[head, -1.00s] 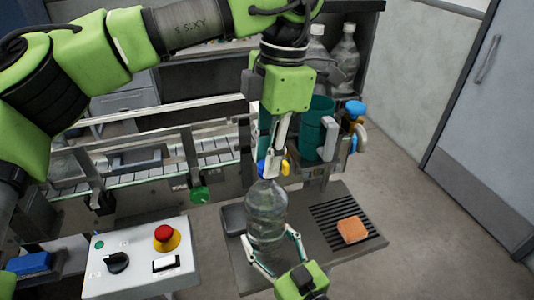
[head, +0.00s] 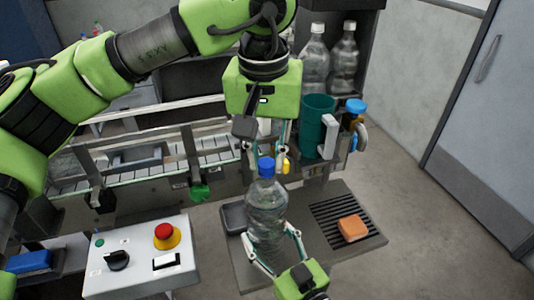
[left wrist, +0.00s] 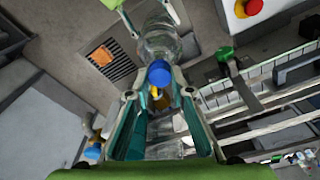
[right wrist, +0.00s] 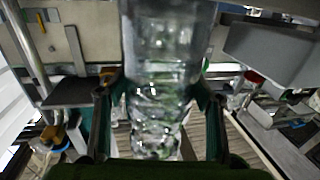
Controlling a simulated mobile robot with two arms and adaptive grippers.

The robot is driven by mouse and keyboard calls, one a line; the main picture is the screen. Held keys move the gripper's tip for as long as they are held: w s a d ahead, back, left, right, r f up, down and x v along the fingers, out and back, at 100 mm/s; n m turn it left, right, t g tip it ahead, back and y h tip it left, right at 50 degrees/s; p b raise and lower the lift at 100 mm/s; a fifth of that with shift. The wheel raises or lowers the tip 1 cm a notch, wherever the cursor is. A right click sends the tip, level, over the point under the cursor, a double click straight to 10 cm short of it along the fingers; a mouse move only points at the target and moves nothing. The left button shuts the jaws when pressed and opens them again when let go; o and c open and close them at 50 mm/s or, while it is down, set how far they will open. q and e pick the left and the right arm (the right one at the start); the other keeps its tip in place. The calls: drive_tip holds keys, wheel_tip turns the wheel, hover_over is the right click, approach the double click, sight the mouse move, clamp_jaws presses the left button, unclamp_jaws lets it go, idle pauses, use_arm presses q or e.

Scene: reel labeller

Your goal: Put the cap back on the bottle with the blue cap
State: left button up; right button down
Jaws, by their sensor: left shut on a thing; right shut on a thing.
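The clear bottle (head: 266,215) stands upright over the grey tray, with the blue cap (head: 266,167) at the top of its neck. Whether the cap is seated or threaded cannot be told. My left gripper (head: 267,159) points down from above, its fingers on either side of the cap; the finger contact is hard to see. In the left wrist view the cap (left wrist: 159,74) lies between the fingertips, in line with the bottle (left wrist: 160,42). My right gripper (head: 269,240) is shut around the bottle's body. The bottle (right wrist: 165,70) fills the middle of the right wrist view.
An orange sponge (head: 352,228) lies on the slotted drain right of the bottle. A green cup (head: 313,122) and a blue-topped item (head: 355,107) stand behind. A control box (head: 140,258) with a red button is at left. A conveyor (head: 150,170) runs behind.

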use_arm(q)
drive_tip(key=m, duration=0.5)
drive_tip(key=shift+w+a+m+h, duration=0.1)
drive_tip(key=shift+m+h, duration=0.2)
drive_tip(key=shift+m, duration=0.1)
drive_tip(key=m, duration=0.6)
drive_tip(key=shift+g, duration=0.4)
drive_tip(key=o, duration=0.8)
drive_tip(key=shift+c, duration=0.2)
drive_tip(key=shift+r, duration=2.25)
